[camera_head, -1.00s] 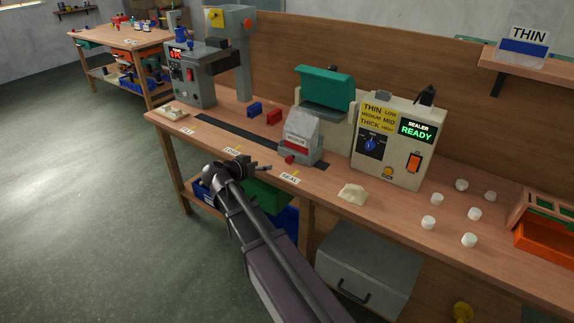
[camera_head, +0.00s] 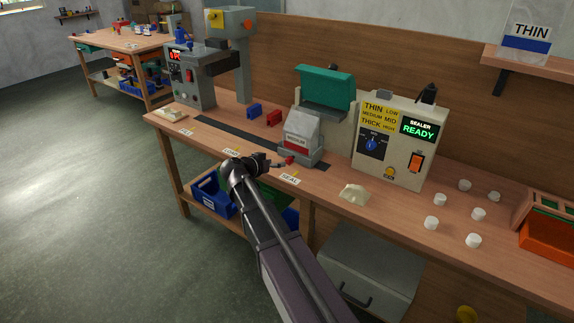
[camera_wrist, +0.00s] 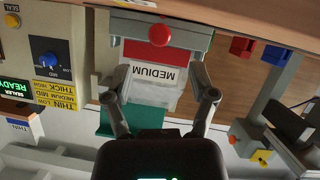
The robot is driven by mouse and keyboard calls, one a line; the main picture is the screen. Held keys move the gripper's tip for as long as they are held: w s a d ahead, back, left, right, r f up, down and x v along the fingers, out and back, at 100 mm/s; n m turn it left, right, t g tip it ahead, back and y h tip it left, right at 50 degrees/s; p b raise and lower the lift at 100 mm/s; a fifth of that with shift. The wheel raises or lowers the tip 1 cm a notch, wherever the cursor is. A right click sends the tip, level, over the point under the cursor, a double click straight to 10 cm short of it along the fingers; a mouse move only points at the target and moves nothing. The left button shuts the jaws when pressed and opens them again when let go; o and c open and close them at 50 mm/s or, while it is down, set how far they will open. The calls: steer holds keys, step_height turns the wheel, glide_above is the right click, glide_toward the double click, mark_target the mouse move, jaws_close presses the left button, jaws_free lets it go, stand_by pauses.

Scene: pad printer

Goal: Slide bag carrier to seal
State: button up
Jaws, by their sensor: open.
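The bag carrier (camera_head: 300,152) is a grey block holding a clear bag labelled MEDIUM, with a red knob (camera_head: 289,160) at its front. It stands on the dark track (camera_head: 228,135) near its right end, by the SEAL label (camera_head: 290,179). My gripper (camera_head: 280,163) is at the bench's front edge, close to the knob. In the wrist view, my gripper (camera_wrist: 157,68) has its fingers spread, with the red knob (camera_wrist: 159,35) just beyond the fingertips, between them in line. The fingers hold nothing. Whether either finger touches the carrier, I cannot tell.
The sealer (camera_head: 400,140) reads READY, with a blue dial and a teal raised arm (camera_head: 325,86) beside it. A grey machine (camera_head: 190,78) stands at the track's left end. Blue (camera_head: 254,110) and red (camera_head: 273,118) blocks sit behind the track. White caps (camera_head: 440,199) lie at right.

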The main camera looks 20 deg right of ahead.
mark_target(287, 161)
steer(key=shift+b+x, duration=1.05)
steer(key=shift+x, duration=2.4)
jaws_close()
